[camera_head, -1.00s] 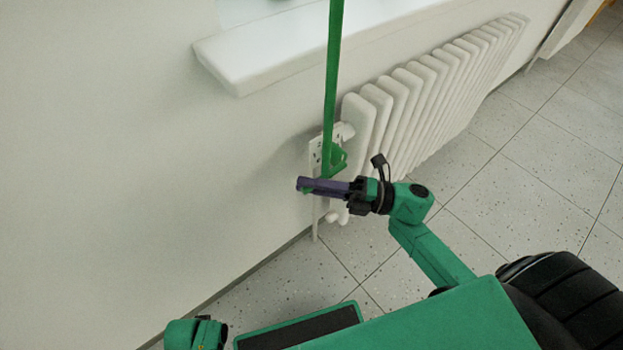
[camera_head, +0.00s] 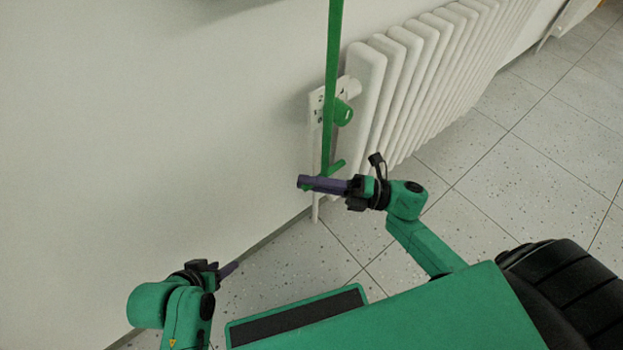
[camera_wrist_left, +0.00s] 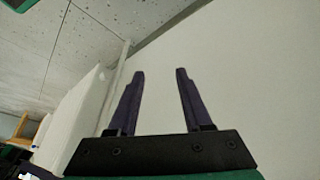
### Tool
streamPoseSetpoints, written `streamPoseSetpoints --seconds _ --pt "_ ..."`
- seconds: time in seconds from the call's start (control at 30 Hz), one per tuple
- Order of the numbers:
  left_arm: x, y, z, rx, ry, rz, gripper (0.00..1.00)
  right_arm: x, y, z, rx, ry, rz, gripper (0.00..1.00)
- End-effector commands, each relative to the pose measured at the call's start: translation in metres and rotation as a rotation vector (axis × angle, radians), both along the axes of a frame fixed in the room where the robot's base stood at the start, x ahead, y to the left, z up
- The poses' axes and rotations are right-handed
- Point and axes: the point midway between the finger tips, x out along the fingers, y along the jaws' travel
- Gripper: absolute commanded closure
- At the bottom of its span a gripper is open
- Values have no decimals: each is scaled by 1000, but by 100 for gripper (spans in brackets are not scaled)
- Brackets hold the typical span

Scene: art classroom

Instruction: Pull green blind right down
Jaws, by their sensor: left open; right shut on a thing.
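The green blind (camera_head: 331,85) shows edge-on as a narrow vertical strip in the head view. Its lower end has a green bar (camera_head: 336,167) beside the radiator's left end. My right gripper (camera_head: 308,183) is shut on the blind's lower bar; its purple fingers hide part of the grip. My left gripper (camera_head: 230,269) is at lower left in the head view, apart from the blind and near the wall. In the left wrist view the left gripper (camera_wrist_left: 160,75) is open and empty, its fingers spread in front of bare wall.
A pale wall (camera_head: 150,130) fills the left. The speckled tile floor (camera_head: 500,140) is clear.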

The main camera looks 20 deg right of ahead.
Motion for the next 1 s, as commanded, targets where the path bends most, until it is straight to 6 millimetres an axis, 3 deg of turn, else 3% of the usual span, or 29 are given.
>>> streamPoseSetpoints --seconds 0.2,0.57,0.6,0.67,1.0 --pt "6 -13 -9 -44 -62 -4 50 0 0 -10 -3 3 0 100" --pt "7 -15 -9 -50 -71 -4 50 -1 0 -13 -7 9 -1 100" --pt "7 -15 -9 -50 -71 -4 50 -1 0 -13 -8 9 -1 72" --pt "7 -15 -9 -50 -71 -4 50 -1 0 -13 -7 9 -1 50" --pt "7 -14 -9 -49 -72 -4 50 0 0 -9 -2 2 0 50"
